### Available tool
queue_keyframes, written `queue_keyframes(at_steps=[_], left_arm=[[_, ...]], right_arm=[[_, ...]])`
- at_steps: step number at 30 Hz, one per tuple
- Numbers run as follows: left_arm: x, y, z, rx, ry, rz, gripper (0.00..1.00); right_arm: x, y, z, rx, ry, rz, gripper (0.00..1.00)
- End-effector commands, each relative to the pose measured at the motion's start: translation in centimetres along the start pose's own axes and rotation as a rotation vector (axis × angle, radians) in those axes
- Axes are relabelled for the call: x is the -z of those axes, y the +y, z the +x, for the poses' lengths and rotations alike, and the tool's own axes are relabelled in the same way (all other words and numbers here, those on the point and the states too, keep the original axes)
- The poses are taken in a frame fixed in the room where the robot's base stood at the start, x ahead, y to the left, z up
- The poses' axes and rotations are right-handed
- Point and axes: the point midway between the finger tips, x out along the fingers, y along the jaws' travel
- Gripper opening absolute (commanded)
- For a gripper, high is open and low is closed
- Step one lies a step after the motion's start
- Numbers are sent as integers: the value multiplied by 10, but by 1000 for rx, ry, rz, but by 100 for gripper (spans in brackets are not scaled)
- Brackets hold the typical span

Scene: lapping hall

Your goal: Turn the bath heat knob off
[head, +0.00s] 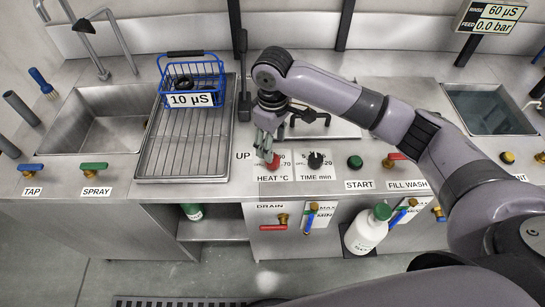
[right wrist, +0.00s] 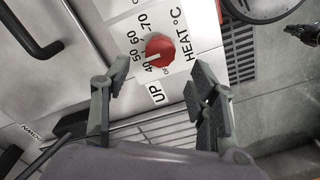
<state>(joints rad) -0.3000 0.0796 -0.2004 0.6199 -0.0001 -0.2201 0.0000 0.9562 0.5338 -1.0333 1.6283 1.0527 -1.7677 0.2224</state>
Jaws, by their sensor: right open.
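The red bath heat knob (head: 272,163) sits on the front panel above the label HEAT °C. My right gripper (head: 265,143) is just behind it in the head view and partly covers its scale. In the right wrist view the knob (right wrist: 160,48) lies beyond the fingertips, between their lines, with a scale of 40 to 70 beside it. A pale mark on the knob faces the 40 to 50 side. My right gripper (right wrist: 161,76) is open and empty, its fingers apart on either side. My left gripper is out of view.
A black time knob (head: 316,160) stands close to the right of the heat knob, then a green start button (head: 355,162). A blue basket (head: 192,75) stands on the drain rack at left. A white bottle (head: 367,232) with a green cap stands below the panel.

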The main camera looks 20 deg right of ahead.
Motion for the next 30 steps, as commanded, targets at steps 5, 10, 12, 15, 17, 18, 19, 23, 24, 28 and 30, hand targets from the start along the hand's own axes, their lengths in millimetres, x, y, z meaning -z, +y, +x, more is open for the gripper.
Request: queue_keyframes(at_steps=[5, 10, 12, 15, 17, 18, 19, 23, 24, 28, 30], left_arm=[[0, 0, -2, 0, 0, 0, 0], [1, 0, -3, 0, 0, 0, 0], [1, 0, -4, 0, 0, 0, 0], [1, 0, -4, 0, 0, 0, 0], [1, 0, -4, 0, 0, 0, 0], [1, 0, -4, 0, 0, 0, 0], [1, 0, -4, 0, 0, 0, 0], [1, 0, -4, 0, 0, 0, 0], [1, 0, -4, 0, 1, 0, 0], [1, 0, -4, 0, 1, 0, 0], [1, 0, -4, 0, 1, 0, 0]], right_arm=[[0, 0, 38, 1, -2, 0, 54], [0, -1, 62, 1, 0, -1, 54], [0, -1, 68, 0, 0, -2, 54], [0, 0, 73, -1, 1, -3, 54], [0, 0, 75, -1, 1, -2, 54], [0, 0, 75, -1, 1, -2, 54], [0, 0, 75, -1, 1, -2, 54], [0, 0, 75, -1, 1, -2, 54], [0, 0, 75, -1, 1, -2, 53], [0, 0, 75, -1, 1, -2, 44], [0, 0, 75, -1, 1, -2, 40]])
